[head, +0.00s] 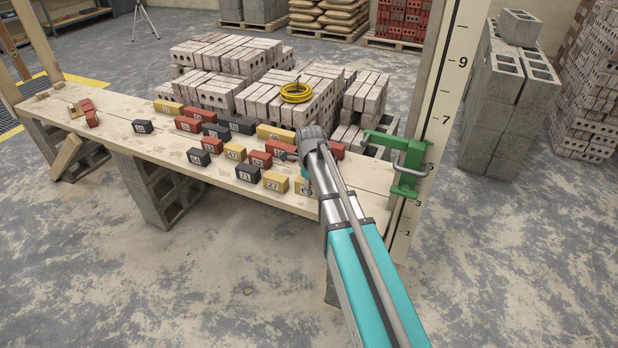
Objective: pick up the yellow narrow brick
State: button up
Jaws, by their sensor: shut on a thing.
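My gripper (305,176) is low over the right part of the plank bench, mostly hidden by my own wrist and arm. It is shut on a yellow narrow brick (302,187), whose end face shows just below it near the bench's front edge. I cannot tell whether this brick touches the bench. Another small yellow brick (275,181) lies just to the left, with a further one (235,152) farther back. Longer yellow bricks lie at the back left (168,107) and behind my wrist (275,132).
Red and black numbered bricks crowd around, including a black one (248,173) and a red one (260,159). A green clamp (408,165) and a tall measuring board (436,110) stand right. Brick stacks with a yellow coil (296,92) rise behind the bench (180,158).

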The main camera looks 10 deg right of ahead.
aim_at(313, 192)
jog(key=shift+s+a+r+p, duration=0.1)
jog(key=shift+s+r+p, duration=0.2)
jog(key=shift+s, duration=0.5)
jog(key=shift+s+d+r+p, duration=0.1)
jog(key=shift+s+r+p, duration=0.25)
jog(key=shift+s, duration=0.5)
jog(key=shift+s+a+r+p, duration=0.15)
jog(key=shift+s+r, duration=0.3)
jog(key=shift+s, duration=0.35)
jog(key=shift+w, duration=0.1)
